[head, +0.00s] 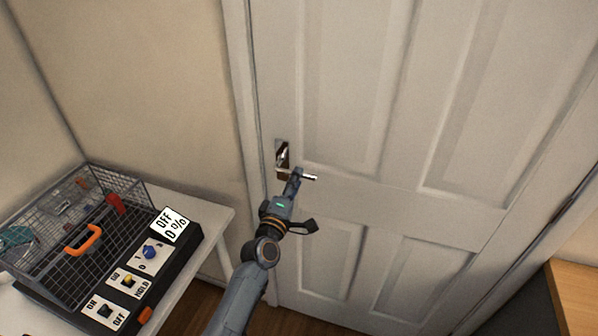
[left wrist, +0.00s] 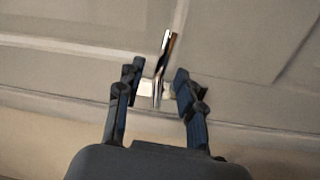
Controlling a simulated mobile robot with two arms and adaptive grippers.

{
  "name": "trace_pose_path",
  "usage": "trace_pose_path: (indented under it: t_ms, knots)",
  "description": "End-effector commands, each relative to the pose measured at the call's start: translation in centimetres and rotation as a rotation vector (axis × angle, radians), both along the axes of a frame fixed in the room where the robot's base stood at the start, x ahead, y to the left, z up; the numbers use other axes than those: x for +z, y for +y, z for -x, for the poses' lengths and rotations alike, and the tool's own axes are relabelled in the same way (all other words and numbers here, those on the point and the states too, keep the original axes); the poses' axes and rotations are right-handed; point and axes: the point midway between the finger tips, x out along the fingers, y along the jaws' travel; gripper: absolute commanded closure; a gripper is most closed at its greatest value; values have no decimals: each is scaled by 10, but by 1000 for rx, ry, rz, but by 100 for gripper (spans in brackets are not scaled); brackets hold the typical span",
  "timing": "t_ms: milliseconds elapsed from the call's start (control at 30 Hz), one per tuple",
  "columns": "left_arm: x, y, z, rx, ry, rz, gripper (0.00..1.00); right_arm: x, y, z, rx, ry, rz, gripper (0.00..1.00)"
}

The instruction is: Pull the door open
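The white panelled door (head: 350,95) looks shut in its frame. Its metal lever handle (head: 309,177) sticks out to the right near the door's left edge, below a dark metal lock plate (head: 282,153). My left gripper (head: 295,178) is at the handle and hides part of it. In the left wrist view my left gripper (left wrist: 158,82) is open, and the shiny handle (left wrist: 166,58) lies between its fingers, with gaps showing on both sides. My right gripper is in neither view.
A white table (head: 212,212) at the left holds a wire cage (head: 75,235) with an orange handle and a black switch panel (head: 185,240). A wooden surface (head: 578,295) is at the lower right.

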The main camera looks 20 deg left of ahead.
Motion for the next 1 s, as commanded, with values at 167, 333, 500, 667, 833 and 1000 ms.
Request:
trace_pose_path:
  t_ms: [167,333,500,667,833,1000]
  knots:
    - [2,-1,-24,0,0,-1,63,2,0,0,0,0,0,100]
    - [2,-1,-32,0,0,0,63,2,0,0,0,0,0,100]
    - [2,-1,-32,0,1,0,63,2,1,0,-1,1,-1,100]
    - [2,-1,-32,0,1,0,79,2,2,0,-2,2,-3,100]
    - [2,-1,-32,0,1,0,100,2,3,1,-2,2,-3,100]
    - [2,-1,-32,0,1,-1,100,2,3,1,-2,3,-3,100]
